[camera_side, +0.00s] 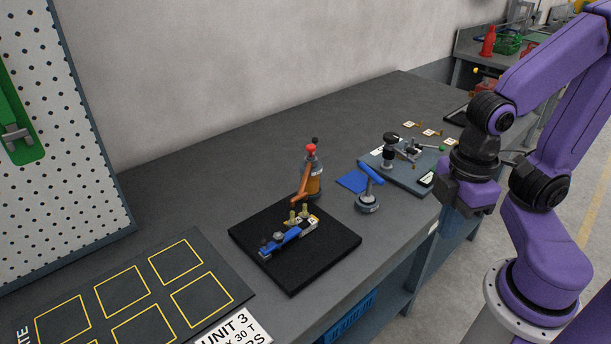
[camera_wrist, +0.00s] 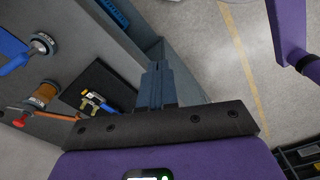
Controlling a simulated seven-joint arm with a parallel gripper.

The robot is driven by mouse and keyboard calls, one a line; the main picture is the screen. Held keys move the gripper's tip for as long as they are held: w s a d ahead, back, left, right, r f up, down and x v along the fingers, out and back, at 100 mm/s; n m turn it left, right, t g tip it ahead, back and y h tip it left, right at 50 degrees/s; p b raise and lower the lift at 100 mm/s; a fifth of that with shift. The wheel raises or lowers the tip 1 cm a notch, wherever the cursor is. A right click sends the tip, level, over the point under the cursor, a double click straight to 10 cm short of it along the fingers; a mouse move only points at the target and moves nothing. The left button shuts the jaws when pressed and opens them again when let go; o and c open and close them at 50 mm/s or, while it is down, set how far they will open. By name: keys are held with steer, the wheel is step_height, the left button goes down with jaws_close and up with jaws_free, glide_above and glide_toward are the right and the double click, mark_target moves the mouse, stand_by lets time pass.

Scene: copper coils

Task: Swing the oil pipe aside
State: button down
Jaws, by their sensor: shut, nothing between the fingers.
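The oil pipe (camera_side: 301,190) is a thin copper-coloured arm on an amber oiler (camera_side: 313,181) with a red knob (camera_side: 311,148). It reaches down toward the brass posts of a blue clamp fixture (camera_side: 287,240) on the black mat (camera_side: 330,258). In the wrist view the oil pipe (camera_wrist: 58,116) shows at the lower left, beside the oiler (camera_wrist: 42,96). My gripper (camera_wrist: 158,70) is shut and empty, its fingers pointing past the bench's front edge. In the side view my gripper (camera_side: 467,194) hangs to the right of the bench, well away from the pipe; its fingertips are hard to make out there.
A blue-handled tool on a round base (camera_side: 368,203) stands right of the oiler, near the bench edge. Behind it is a grey plate (camera_side: 405,178) with a black-knobbed device. A dark board with yellow squares (camera_side: 135,295) lies at the left. The bench behind the oiler is clear.

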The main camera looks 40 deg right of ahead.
steer(key=c, duration=1.1)
jaws_free()
steer(key=shift+w+a, duration=0.15)
steer(key=shift+c, duration=0.2)
steer(key=shift+o, duration=0.6)
steer(key=w+a+r+m, duration=0.1)
steer(key=w+a+r, duration=0.1)
steer(key=w, duration=0.4)
steer(key=w+a+r+m, duration=0.1)
steer(key=w+a+r, duration=0.1)
steer(key=w, duration=0.4)
steer(key=shift+w+a+r, duration=0.25)
steer(key=shift+a+r, duration=0.05)
steer(key=shift+a, duration=0.25)
steer(key=w+r+m+h, duration=0.1)
steer(key=w+r+m, duration=0.15)
steer(key=w, duration=1.15)
steer(key=r+m+h, duration=0.1)
steer(key=r+m, duration=0.1)
steer(key=m, duration=0.3)
glide_above(315, 138)
steer(key=a, duration=0.3)
steer(key=shift+n, duration=0.25)
steer(key=d+f, duration=0.1)
steer(key=f, duration=0.4)
steer(key=d+f, duration=0.1)
steer(key=f, duration=0.5)
steer(key=d+f, duration=0.1)
steer(key=f, duration=0.4)
steer(key=shift+f, duration=0.4)
